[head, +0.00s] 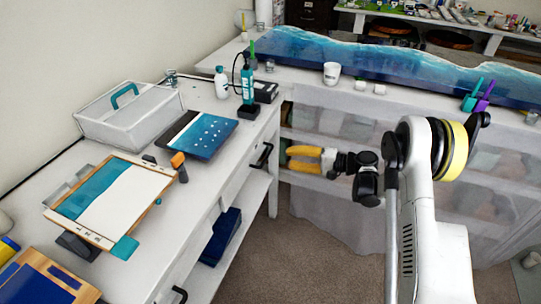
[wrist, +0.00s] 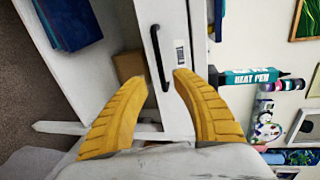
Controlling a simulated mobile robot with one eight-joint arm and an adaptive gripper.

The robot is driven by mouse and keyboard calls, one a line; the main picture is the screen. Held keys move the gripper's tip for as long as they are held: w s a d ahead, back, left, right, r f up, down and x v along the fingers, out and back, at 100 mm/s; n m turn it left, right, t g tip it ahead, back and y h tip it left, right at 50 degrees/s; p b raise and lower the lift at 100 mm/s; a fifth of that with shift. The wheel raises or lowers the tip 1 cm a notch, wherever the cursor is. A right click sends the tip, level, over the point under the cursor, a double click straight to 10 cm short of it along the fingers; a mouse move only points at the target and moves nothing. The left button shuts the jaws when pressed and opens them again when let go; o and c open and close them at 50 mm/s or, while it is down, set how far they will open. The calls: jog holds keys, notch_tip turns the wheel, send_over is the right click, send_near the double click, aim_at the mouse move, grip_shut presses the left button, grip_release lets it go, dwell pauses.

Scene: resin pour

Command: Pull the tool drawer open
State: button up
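The drawer front looks flush with the white workbench (head: 225,165). Inside the drawer is hidden.
A second black handle (head: 180,294) is nearer on the bench. Carpet in front is clear.

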aim_at(267, 155)
jog(key=b+x, duration=0.3)
jog(key=x, duration=0.6)
jog(key=shift+s, duration=0.1)
jog(key=shift+a, duration=0.25)
grip_shut()
